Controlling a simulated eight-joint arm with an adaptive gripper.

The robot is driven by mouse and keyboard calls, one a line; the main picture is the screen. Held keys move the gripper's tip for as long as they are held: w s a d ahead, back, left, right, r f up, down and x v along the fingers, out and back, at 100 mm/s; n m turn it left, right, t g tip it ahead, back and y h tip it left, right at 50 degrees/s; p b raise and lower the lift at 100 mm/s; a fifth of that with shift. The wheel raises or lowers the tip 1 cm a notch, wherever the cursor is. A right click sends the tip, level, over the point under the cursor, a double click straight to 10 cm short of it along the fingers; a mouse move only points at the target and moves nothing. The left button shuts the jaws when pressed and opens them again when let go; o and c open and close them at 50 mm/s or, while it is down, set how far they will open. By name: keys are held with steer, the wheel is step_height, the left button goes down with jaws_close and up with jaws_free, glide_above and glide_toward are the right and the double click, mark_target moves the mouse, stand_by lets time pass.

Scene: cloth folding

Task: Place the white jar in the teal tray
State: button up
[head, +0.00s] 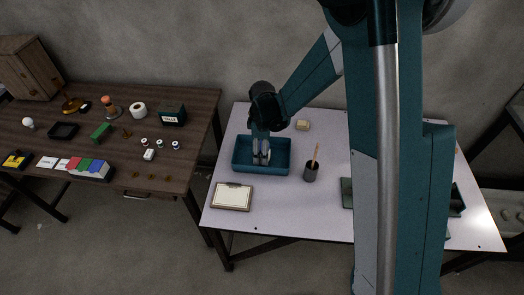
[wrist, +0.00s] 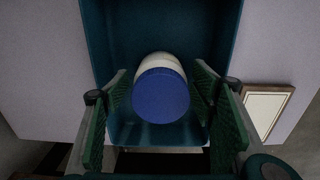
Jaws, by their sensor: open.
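The white jar (wrist: 158,64) has a blue lid (wrist: 162,96) that faces the wrist camera. It is inside the teal tray (wrist: 220,30), between the two green-padded fingers of my gripper (wrist: 160,105). The fingers are open, with a visible gap on each side of the jar. In the head view, my gripper (head: 261,155) reaches down into the teal tray (head: 279,160) on the white table. I cannot clearly make out the jar there behind the fingers.
A dark cup with a pencil (head: 311,171) stands right of the tray. A framed board (head: 232,196) lies in front of it, and a small beige block (head: 303,125) lies behind. A wooden table (head: 75,115) with several small objects is at the left.

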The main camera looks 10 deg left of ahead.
steer(key=shift+r, duration=0.15)
steer(key=shift+r+p, duration=1.2)
steer(key=shift+r, duration=4.8)
